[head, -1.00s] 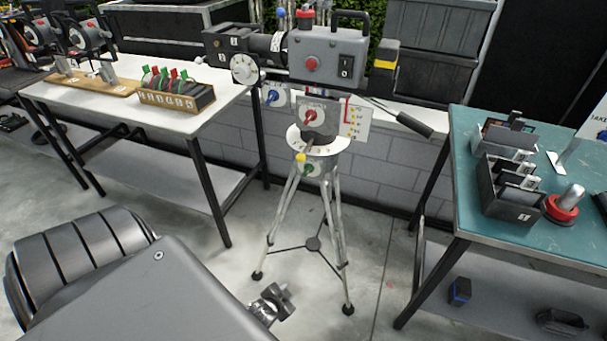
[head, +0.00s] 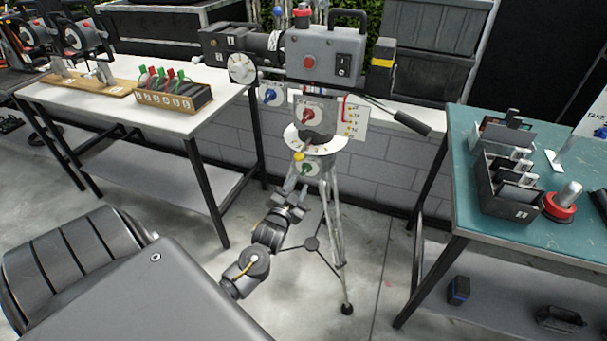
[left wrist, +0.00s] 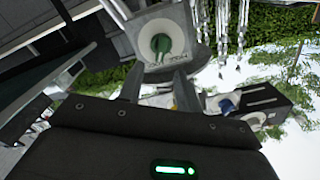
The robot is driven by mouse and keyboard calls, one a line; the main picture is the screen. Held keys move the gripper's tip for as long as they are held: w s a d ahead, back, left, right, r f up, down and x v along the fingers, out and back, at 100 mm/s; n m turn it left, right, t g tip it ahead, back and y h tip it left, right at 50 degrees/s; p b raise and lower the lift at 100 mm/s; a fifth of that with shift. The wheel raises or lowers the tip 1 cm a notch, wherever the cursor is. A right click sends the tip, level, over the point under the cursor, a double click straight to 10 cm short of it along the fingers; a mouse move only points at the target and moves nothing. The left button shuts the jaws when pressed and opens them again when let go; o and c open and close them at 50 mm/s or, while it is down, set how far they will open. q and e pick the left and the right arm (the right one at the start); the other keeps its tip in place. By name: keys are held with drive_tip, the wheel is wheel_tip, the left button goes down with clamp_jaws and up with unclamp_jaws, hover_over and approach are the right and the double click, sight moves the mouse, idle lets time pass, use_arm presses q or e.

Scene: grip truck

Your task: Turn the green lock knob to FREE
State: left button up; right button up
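The green lock knob (head: 308,169) sits on a pale round dial low on the tripod head, under the camera. In the left wrist view the green knob (left wrist: 161,43) shows in the middle of its white dial, beyond my fingertips. My left gripper (head: 295,188) is just below and in front of the knob in the head view. Its two fingers stand apart in the left wrist view (left wrist: 156,82), with nothing between them, and look short of the knob. My right gripper is not in view.
A yellow knob (head: 299,156), a red knob (head: 308,115) and a blue knob (head: 270,96) are close by on the camera rig. Tripod legs (head: 337,230) spread below. A white table (head: 120,115) stands left and a teal table (head: 470,225) right.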

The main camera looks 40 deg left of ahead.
sight(305, 172)
use_arm(q)
drive_tip(key=x, duration=0.4)
drive_tip(key=shift+w+a, duration=0.1)
drive_tip(key=shift+w, duration=0.2)
drive_tip(key=shift+x, duration=0.8)
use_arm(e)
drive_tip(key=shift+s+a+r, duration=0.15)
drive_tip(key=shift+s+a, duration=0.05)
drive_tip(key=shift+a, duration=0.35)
use_arm(q)
drive_tip(key=c, duration=0.7)
clamp_jaws()
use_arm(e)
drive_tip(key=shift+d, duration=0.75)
